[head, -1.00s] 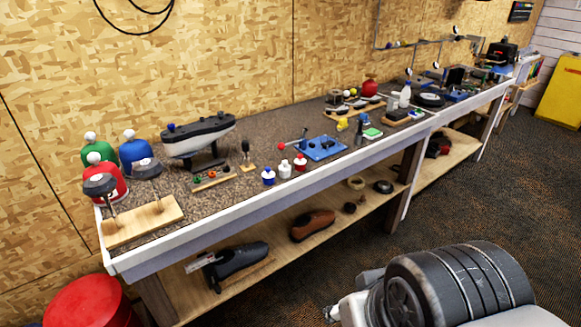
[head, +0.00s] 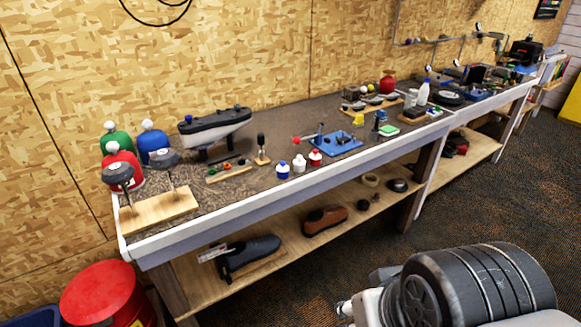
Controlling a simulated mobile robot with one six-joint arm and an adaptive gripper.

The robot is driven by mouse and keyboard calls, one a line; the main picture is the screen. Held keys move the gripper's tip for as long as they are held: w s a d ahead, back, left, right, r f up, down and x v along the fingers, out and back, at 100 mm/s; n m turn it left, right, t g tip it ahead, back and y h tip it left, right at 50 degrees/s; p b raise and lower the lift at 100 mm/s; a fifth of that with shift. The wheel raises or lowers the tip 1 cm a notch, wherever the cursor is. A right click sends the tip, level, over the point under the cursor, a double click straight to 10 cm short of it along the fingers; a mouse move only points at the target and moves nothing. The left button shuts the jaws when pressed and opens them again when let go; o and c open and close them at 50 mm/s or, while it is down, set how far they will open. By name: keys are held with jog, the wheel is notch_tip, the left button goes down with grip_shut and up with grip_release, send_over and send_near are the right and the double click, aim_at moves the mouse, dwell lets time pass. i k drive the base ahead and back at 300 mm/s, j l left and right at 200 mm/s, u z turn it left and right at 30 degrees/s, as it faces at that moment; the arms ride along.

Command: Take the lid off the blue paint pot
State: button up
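The likely blue paint pot (head: 283,172) is small and stands near the front edge of the workbench. A pale lid sits on its top. All three stand upright, close together. My gripper is not in view. A dark, rounded part of my own body fills the lower right and is well away from the pots.
A wooden block with golf club heads (head: 158,209) stands at the bench's left end, near large red, green and blue knobbed covers. A boat model (head: 215,130) stands behind; a blue plate (head: 335,145) lies right of the pots. A red drum (head: 100,290) stands on the floor.

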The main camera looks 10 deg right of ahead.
aim_at(282, 167)
jog(key=i+j+z, duration=0.15)
jog(key=i+j, duration=0.3)
jog(key=i+j+z, duration=0.1)
jog(key=i+j, duration=0.35)
jog(key=j, duration=0.15)
jog(key=i+j+z, duration=0.15)
jog(key=i+j, duration=0.25)
jog(key=j, duration=0.2)
